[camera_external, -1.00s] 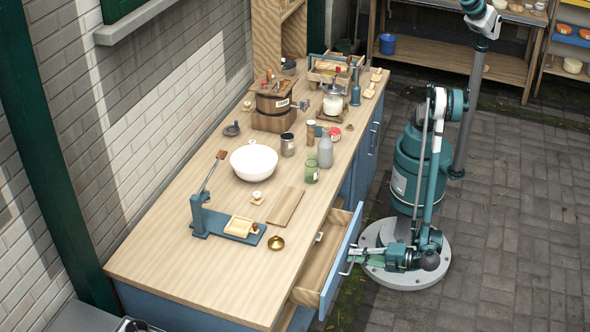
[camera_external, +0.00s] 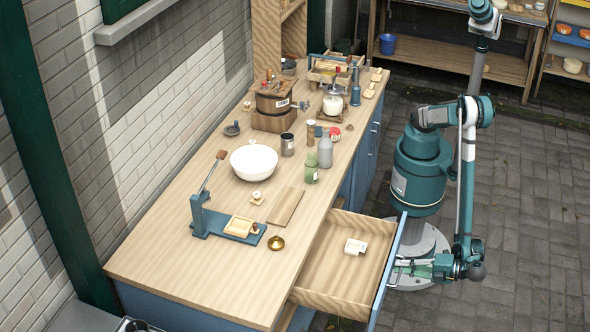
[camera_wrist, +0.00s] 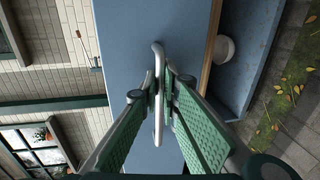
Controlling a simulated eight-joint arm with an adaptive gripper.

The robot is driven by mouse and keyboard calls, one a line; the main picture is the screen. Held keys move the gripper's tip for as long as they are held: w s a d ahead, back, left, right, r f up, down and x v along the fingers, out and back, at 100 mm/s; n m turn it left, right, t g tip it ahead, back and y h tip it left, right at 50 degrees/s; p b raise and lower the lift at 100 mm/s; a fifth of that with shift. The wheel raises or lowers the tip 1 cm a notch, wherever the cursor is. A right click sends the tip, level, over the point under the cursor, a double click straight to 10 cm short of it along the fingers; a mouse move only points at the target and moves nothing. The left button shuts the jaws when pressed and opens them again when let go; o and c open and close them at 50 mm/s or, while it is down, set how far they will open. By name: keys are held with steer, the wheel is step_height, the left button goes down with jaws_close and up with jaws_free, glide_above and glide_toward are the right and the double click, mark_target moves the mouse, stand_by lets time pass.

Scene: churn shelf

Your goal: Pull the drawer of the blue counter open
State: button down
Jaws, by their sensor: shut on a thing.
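The drawer (camera_external: 345,250) of the blue counter (camera_external: 202,308) stands well out from the counter's front, and its wooden inside shows in the external view. A small white item (camera_external: 355,246) lies in it. The drawer's blue front (camera_wrist: 140,40) fills the middle of the wrist view. My gripper (camera_external: 398,266) is at the outer side of this front. In the wrist view its green-padded fingers (camera_wrist: 163,88) are closed around the pale bar handle (camera_wrist: 157,125). The handle is mostly hidden by the gripper in the external view.
The countertop holds a white bowl (camera_external: 254,162), a blue press (camera_external: 222,222), a brass dish (camera_external: 276,243), a wooden board (camera_external: 285,206) and several jars. Paved floor (camera_external: 520,240) lies open to the right. A shelf (camera_external: 460,60) stands at the back.

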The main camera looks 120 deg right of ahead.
steer(key=c, duration=2.9)
jaws_free()
steer(key=shift+o, duration=0.2)
steer(key=shift+r, duration=0.2)
